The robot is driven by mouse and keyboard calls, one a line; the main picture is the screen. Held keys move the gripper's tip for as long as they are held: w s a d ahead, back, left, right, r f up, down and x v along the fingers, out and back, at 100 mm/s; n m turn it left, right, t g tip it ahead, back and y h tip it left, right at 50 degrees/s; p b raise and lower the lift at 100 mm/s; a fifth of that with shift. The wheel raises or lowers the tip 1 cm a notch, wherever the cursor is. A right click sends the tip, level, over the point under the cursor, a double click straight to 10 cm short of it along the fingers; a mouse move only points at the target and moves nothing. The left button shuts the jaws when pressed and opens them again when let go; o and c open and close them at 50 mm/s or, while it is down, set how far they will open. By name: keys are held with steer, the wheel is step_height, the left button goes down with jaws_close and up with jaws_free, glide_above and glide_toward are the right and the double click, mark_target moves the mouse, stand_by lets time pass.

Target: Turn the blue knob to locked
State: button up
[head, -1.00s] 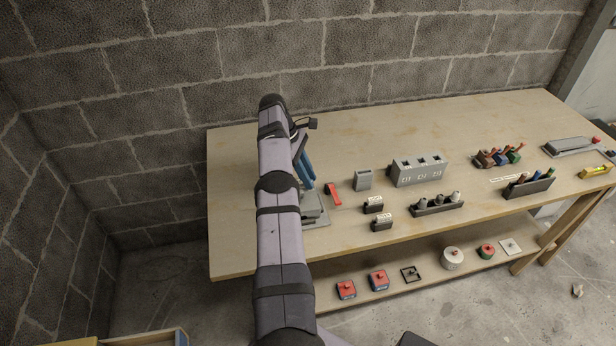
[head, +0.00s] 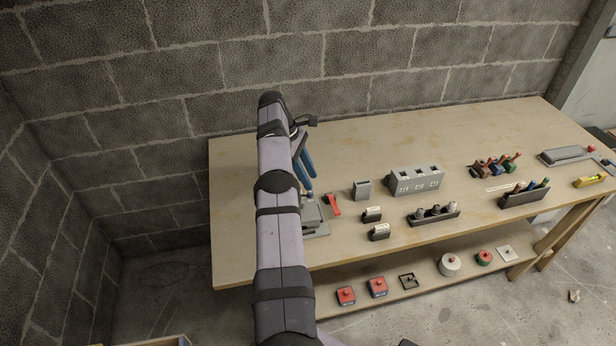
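No blue knob can be made out with certainty. A grey device with a flat base (head: 316,232) stands at the table's left end, partly hidden by my arm; a small grey upright part shows on it. Two long blue pieces, seemingly the fingers of my gripper (head: 308,186), come down beside my arm and end over or close to this device. Whether they touch it, and how far apart they are, I cannot tell. A dark bracket (head: 309,121) sticks out above them.
A red piece (head: 333,204), a grey block (head: 362,190), two black labelled blocks (head: 379,232) and a grey socket box (head: 417,180) stand to the right. Racks of coloured parts (head: 525,197) lie farther right. The table's back middle is clear; a block wall rises behind.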

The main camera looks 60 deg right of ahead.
steer(key=shift+r+p, duration=1.85)
steer(key=shift+r, duration=0.45)
steer(key=shift+f, duration=0.1)
